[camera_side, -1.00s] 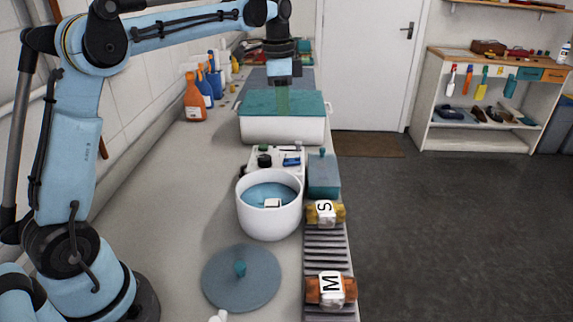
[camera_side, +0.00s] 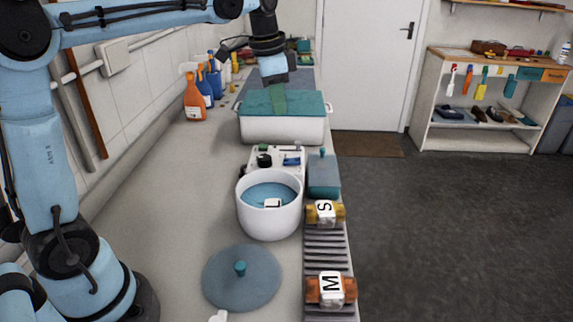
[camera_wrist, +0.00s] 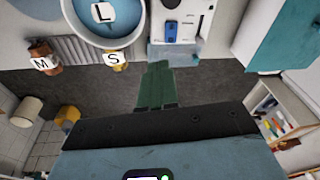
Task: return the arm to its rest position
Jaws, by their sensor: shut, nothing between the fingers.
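My gripper (camera_side: 279,105) is shut and empty. Its green fingers point down in front of the white tub with the teal lid (camera_side: 252,104) in the side view; I cannot tell the gap between them. The shut fingers also show in the wrist view (camera_wrist: 156,84). My arm reaches in high from the left, above the counter (camera_side: 190,170). The white pot (camera_side: 270,222) stands clear of the gripper and holds blue liquid and a block marked L (camera_side: 272,203).
Blocks marked S (camera_side: 324,212) and M (camera_side: 330,288) lie on the ribbed rack (camera_side: 327,252). A blue-grey lid (camera_side: 245,285) lies at the front. Spray bottles (camera_side: 195,98) stand along the left wall. A teal box (camera_side: 323,175) is beside the pot.

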